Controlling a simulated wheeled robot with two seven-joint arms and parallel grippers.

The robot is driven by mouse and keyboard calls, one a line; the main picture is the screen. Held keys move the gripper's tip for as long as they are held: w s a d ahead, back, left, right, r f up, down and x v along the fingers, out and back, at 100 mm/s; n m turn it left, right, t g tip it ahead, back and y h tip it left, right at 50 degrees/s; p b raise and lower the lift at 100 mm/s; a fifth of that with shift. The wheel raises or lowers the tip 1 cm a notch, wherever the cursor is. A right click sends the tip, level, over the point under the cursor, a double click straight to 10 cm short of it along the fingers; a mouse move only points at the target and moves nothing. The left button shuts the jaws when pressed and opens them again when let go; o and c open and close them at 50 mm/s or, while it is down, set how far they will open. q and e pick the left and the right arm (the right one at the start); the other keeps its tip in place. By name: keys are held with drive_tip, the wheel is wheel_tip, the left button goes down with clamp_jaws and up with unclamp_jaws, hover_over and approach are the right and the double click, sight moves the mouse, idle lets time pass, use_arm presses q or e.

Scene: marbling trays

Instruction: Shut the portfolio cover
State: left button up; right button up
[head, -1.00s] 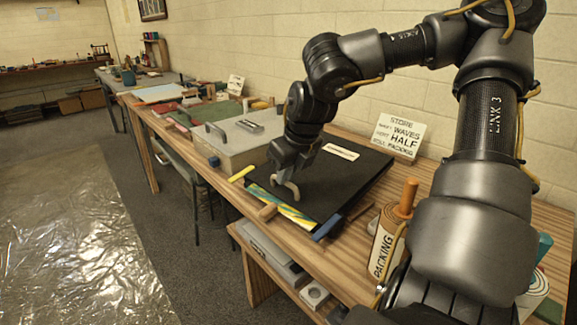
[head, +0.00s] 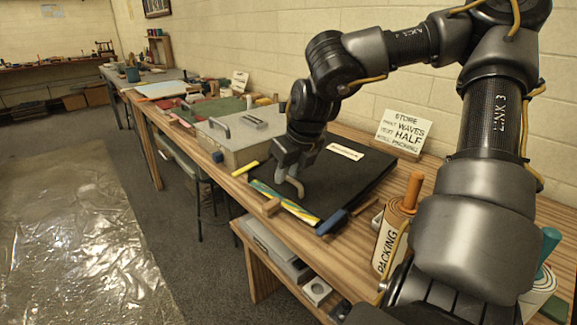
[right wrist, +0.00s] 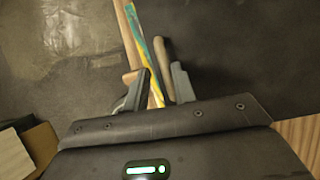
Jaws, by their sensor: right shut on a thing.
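The black portfolio (head: 345,180) lies on the wooden bench, its cover nearly flat with a pale label (head: 342,151) on top. A strip of blue, green and yellow marbled paper (head: 285,203) shows along its front edge, and also in the right wrist view (right wrist: 147,52). My right gripper (head: 289,172) is over this front edge, shut on a tan curved pull (head: 297,188) of the cover. In the right wrist view the fingers (right wrist: 158,92) partly hide the pull. Whether the cover touches down fully I cannot tell. My left gripper is not in view.
A grey box (head: 235,148) with a handle stands left of the portfolio. A sign (head: 400,133) stands behind; a packing roll (head: 392,235) stands at right.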

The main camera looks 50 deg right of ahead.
drive_tip(key=shift+a+r, duration=0.1)
